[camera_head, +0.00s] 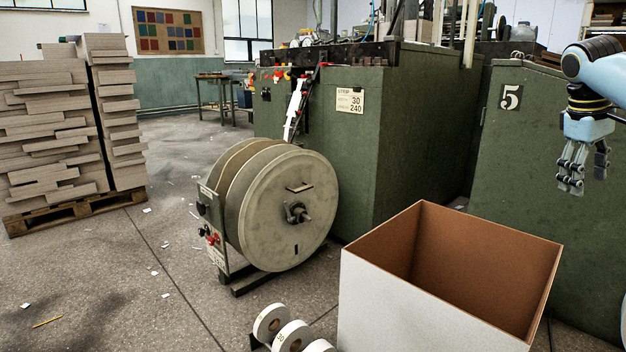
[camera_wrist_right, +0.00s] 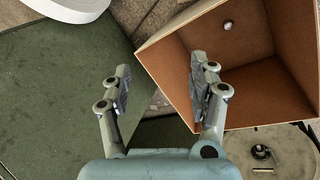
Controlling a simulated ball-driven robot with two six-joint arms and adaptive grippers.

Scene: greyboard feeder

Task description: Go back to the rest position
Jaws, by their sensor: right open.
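My right gripper (camera_head: 582,188) hangs at the right edge of the head view, fingers down and apart, in front of the green cabinet marked 5 (camera_head: 510,145). In the right wrist view its two fingers (camera_wrist_right: 160,85) are spread with nothing between them. A large open cardboard box (camera_head: 400,305), white outside and brown inside, stands below and to the left of the gripper; it also shows in the right wrist view (camera_wrist_right: 270,85). My left gripper is in neither view.
A large strip reel (camera_head: 265,215) stands left of the box. Small white rolls (camera_head: 290,335) sit at the bottom. A green machine (camera_head: 400,125) stands behind. Stacked greyboard (camera_head: 45,130) rests on a pallet (camera_head: 70,212) at left. Open floor with scraps lies between.

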